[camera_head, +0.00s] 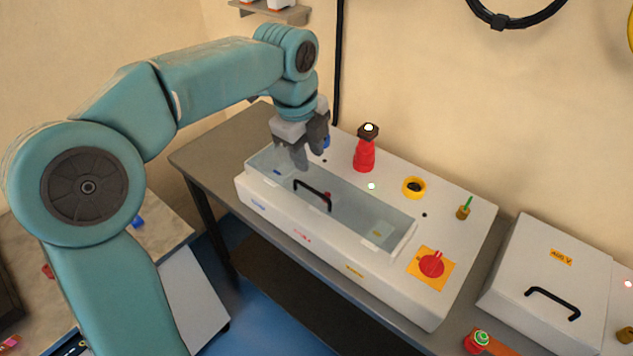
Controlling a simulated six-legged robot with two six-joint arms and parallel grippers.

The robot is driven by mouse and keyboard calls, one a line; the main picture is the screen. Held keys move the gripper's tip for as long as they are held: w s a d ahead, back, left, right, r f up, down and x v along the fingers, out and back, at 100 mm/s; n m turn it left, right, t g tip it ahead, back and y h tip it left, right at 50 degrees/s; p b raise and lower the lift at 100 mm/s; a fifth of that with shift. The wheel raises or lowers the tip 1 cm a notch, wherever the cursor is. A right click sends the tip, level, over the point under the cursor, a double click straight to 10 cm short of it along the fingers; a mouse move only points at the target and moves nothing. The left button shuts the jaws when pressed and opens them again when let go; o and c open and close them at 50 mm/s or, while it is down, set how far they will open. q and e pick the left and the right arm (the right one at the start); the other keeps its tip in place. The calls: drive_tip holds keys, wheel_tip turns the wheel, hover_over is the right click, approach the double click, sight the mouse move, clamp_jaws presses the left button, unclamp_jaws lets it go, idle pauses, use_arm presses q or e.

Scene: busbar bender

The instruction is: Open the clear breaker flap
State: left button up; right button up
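The clear breaker flap (358,210) is a long see-through panel set in the top of a white box-shaped console (335,262). It looks shut, lying over a recess. A black bar handle (313,195) stands on it, left of its middle. My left gripper (307,160) comes in from the upper left with its grey fingers pointing down. It is over the flap's far left part, a little behind the handle and apart from it. I cannot tell the gap between its fingers. My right gripper is out of view.
Behind the flap stand a red post with a dark lit top (365,150), a yellow-ringed button (414,187) and a small green-tipped knob (464,209). A red rotary switch (432,264) sits at the right. A second white box (550,275) with a black handle stands farther right.

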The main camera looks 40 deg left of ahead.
sight(315, 191)
use_arm(q)
drive_tip(key=f, duration=0.3)
drive_tip(key=w+f, duration=0.1)
drive_tip(key=f, duration=0.6)
drive_tip(key=shift+w+a, duration=0.1)
drive_tip(key=shift+w, duration=0.25)
drive_tip(key=shift+a+f, duration=0.1)
drive_tip(key=shift+f, duration=0.05)
drive_tip(key=shift+w+d+f, duration=0.1)
drive_tip(key=shift+d, duration=0.2)
drive_tip(key=shift+a, duration=0.2)
clamp_jaws()
drive_tip(key=shift+d, duration=0.1)
